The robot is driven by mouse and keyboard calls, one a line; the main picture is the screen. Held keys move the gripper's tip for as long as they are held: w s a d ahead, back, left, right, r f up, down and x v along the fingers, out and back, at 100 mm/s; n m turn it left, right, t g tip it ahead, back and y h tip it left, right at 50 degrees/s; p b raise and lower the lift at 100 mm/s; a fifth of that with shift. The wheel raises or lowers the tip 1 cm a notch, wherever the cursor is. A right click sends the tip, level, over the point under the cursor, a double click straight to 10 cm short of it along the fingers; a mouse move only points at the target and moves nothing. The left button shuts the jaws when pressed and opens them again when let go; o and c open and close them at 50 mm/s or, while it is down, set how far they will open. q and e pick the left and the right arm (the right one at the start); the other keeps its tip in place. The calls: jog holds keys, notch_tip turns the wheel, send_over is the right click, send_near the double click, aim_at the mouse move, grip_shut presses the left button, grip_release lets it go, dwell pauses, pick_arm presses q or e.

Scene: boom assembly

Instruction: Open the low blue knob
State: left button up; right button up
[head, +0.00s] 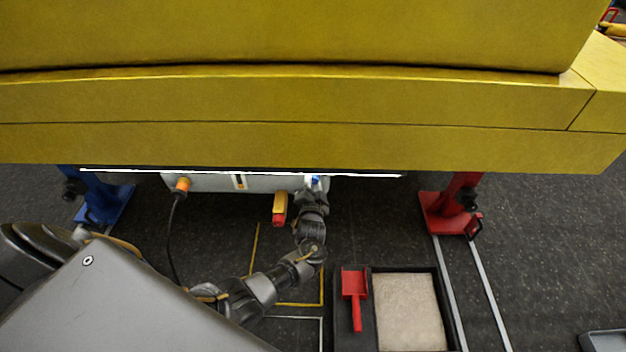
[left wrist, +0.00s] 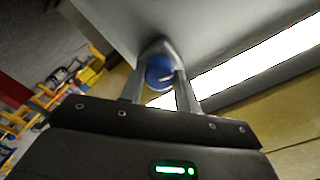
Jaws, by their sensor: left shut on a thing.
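The low blue knob (head: 315,180) is on the pale box (head: 265,183) under the yellow boom, a small blue spot in the head view. In the left wrist view the round blue knob (left wrist: 160,72) sits between the two metal fingers. My left gripper (left wrist: 160,55) is shut on it, with the fingers on either side. In the head view my left gripper (head: 314,190) reaches up to the box, and its fingertips are too small to make out. My right gripper is not in view.
The yellow boom (head: 300,100) spans overhead. A black cable with an orange plug (head: 182,185) hangs from the box. A yellow and red part (head: 279,209) hangs beside my arm. Blue (head: 108,200) and red (head: 452,208) stands flank it. A tray (head: 408,312) with a red scoop (head: 355,295) lies below.

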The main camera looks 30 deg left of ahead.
pick_arm(q)
jog(key=m+p, duration=0.2)
jog(key=m, duration=0.3)
jog(key=shift+d+r+p, duration=0.1)
jog(key=shift+r+p, duration=0.05)
jog(key=shift+p, duration=0.2)
jog(key=m+p, duration=0.1)
jog(key=m, duration=0.3)
jog(key=shift+m, duration=0.4)
jog(key=m, duration=0.2)
jog(key=shift+m+p, duration=0.3)
jog(key=shift+p, duration=0.05)
jog(key=m, duration=0.3)
jog(key=shift+w+m, duration=0.1)
jog(key=shift+m, duration=0.2)
jog(key=m, duration=0.4)
jog(key=shift+f, duration=0.2)
jog(key=shift+m+y, duration=0.3)
jog(key=shift+m, duration=0.8)
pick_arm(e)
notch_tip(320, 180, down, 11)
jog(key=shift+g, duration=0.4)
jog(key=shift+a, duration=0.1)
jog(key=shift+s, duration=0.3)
